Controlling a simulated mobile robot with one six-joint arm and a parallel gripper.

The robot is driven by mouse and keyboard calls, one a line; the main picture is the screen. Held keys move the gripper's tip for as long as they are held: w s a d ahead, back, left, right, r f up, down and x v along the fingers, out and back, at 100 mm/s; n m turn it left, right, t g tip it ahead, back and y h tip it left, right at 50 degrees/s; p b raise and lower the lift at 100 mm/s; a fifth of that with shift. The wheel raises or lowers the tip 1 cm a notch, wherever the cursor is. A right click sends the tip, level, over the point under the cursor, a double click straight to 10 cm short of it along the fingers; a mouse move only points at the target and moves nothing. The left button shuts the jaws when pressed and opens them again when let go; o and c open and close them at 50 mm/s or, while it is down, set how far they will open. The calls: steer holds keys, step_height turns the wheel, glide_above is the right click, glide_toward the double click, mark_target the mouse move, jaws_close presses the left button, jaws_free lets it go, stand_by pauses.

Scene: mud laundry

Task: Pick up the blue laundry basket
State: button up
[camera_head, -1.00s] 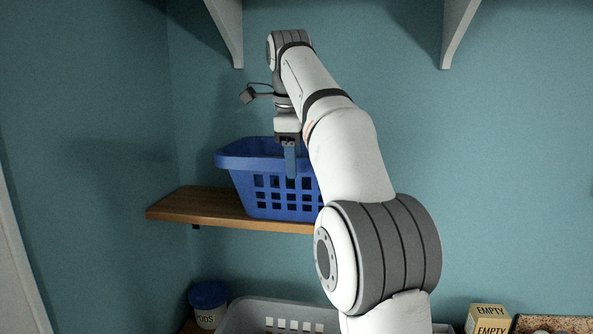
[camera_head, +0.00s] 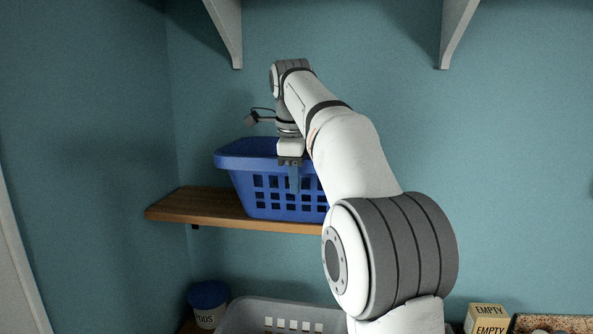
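The blue laundry basket (camera_head: 262,180) stands upright on a wooden shelf (camera_head: 185,204) against the teal wall. Its right part is hidden behind my arm. I see only one finger clearly, so I cannot tell how far the gripper is open. I cannot tell whether it touches the basket or straddles the rim.
Below the shelf are a grey basket (camera_head: 262,311), a blue-lidded jar (camera_head: 208,303) and a yellow box marked EMPTY (camera_head: 487,320). White brackets (camera_head: 225,32) hang above. The shelf's left end is bare.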

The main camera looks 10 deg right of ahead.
jaws_close()
steer(key=shift+r, duration=0.1)
